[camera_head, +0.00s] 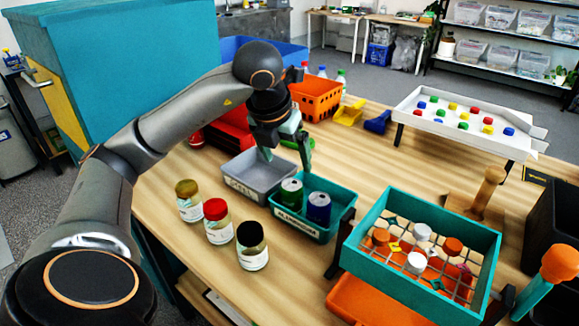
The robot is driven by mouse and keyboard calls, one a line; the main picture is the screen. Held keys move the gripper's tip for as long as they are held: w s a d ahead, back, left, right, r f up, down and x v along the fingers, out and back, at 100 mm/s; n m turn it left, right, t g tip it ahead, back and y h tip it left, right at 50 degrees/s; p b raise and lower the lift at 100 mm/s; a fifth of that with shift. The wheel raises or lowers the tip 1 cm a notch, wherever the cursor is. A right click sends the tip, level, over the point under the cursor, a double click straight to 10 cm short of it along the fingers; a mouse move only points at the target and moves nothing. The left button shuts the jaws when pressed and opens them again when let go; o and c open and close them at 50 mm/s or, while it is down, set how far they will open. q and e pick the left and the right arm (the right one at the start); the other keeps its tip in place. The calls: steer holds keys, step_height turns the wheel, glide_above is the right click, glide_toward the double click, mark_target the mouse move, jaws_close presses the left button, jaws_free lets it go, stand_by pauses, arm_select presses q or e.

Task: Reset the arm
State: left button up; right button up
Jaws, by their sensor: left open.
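My left arm (185,110) reaches in from the left and bends down over the table. Its gripper (287,160) is open and points downward, with nothing between the fingers. It is above the back of the grey bin (245,187) and the teal bin (328,236). The grey bin looks empty from here, partly hidden by the gripper. The teal bin, with a label on its front, holds a green can (291,192) and a blue can (318,207). My right gripper is not in view.
Three jars with yellow (188,201), red (217,222) and black (252,245) lids stand front left. A teal sieve tray (372,228) with bottle caps is at right. A white sorting tray (420,127), an orange crate (318,98) and scoops (378,122) are behind. Bare table lies between.

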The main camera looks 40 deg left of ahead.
arm_select(q)
steer(key=shift+s+r, duration=0.1)
steer(key=shift+r, duration=0.25)
stand_by(0.3)
